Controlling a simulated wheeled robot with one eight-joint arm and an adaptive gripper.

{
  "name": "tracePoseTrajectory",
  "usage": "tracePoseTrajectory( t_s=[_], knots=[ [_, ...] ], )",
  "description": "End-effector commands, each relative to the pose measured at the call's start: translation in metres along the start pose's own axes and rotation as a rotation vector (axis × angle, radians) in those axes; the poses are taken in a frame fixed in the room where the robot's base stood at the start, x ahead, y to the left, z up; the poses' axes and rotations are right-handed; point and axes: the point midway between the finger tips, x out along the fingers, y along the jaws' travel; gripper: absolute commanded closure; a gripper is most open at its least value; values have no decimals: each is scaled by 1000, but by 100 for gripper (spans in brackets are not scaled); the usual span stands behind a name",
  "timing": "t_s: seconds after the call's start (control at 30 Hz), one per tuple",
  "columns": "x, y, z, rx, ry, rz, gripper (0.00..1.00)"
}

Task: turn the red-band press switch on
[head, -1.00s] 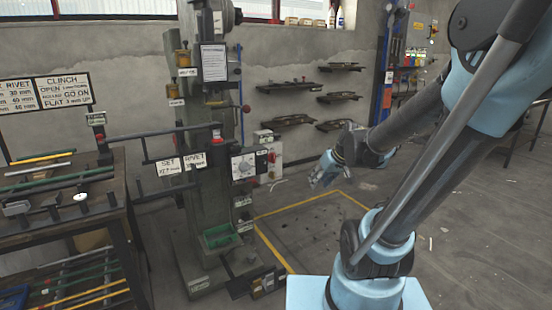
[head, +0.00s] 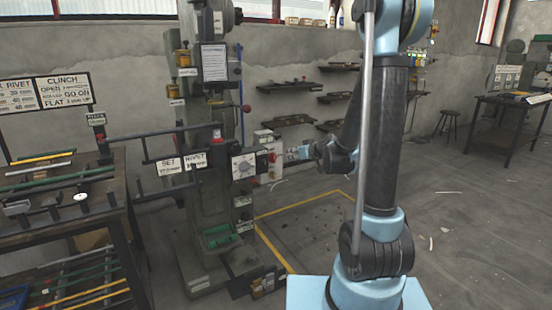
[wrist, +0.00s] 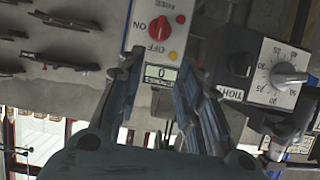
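The switch is a red rotary knob (wrist: 158,27) on a white control box (wrist: 137,38), with ON and OFF lettering appearing upside down in the wrist view. The box (head: 265,141) also shows in the head view, behind the press's right side. In the head view my gripper (head: 297,154) is just right of the box.
A dial unit (wrist: 279,74) sits close to the right finger in the wrist view. Wall shelves (head: 290,121) are behind the arm. A workbench (head: 65,213) with rods stands left of the press. Yellow-marked floor (head: 305,222) is clear.

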Motion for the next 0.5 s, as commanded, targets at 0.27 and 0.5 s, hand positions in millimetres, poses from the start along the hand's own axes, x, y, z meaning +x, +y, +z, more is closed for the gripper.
tracePoseTrajectory(
  t_s=[0.27, 0.5],
  knots=[
    [15, 1, -1, -5, 15, 2, 67],
    [43, 1, -2, -5, 14, 2, 67]
  ],
)
